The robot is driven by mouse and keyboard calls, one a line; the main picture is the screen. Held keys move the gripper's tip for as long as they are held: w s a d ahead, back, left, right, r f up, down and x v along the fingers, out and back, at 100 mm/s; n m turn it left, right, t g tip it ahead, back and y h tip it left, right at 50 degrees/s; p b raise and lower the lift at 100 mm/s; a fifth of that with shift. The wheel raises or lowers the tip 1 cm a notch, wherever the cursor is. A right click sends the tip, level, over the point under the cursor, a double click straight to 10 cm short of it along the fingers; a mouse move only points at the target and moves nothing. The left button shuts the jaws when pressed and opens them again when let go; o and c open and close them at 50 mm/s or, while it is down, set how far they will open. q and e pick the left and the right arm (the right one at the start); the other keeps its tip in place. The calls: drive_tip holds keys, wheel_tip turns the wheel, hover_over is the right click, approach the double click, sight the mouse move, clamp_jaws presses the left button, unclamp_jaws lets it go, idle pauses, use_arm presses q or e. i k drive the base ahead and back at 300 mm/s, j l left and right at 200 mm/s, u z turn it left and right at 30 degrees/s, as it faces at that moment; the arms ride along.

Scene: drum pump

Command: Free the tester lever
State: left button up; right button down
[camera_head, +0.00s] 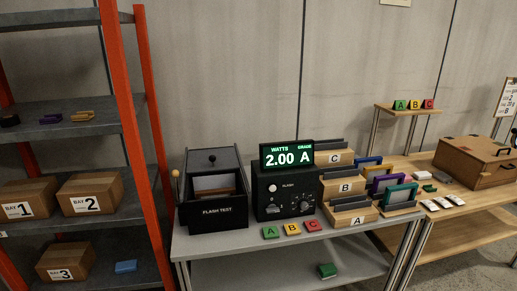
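The black flash test box (217,218) stands at the left end of the grey table, its lid raised and a light panel visible inside. A lever with a tan round knob (175,173) stands upright at the box's left side. Its lower end is hard to make out, and I cannot tell whether anything blocks it. The black tester unit (287,187) stands to the right of the box, with a knob and a display (287,156) reading "2.00 A". Neither of my grippers is in view.
Green, yellow and red A, B, C blocks (292,228) lie along the table's (245,247) front. Labelled wooden racks (351,217) stand right of the tester. An orange-post shelf (130,120) with bay boxes (90,194) rises close on the left. A wooden case (475,160) sits far right.

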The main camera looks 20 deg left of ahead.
sight(176, 173)
drive_tip(key=u, duration=1.35)
drive_tip(key=i+l, duration=0.2)
drive_tip(key=l, duration=0.15)
drive_tip(key=i+l+u, duration=0.1)
drive_tip(key=l, duration=0.25)
drive_tip(key=i+l, duration=0.2)
drive_tip(key=l, duration=0.15)
drive_tip(key=i+l+u, duration=0.1)
drive_tip(key=l, duration=0.25)
drive_tip(key=i+l, duration=0.25)
drive_tip(key=l, duration=0.15)
drive_tip(key=i+l+u, duration=0.1)
drive_tip(key=l, duration=0.25)
drive_tip(key=i+l, duration=0.2)
drive_tip(key=l, duration=0.2)
drive_tip(key=i+l+u, duration=0.15)
drive_tip(key=l, duration=0.25)
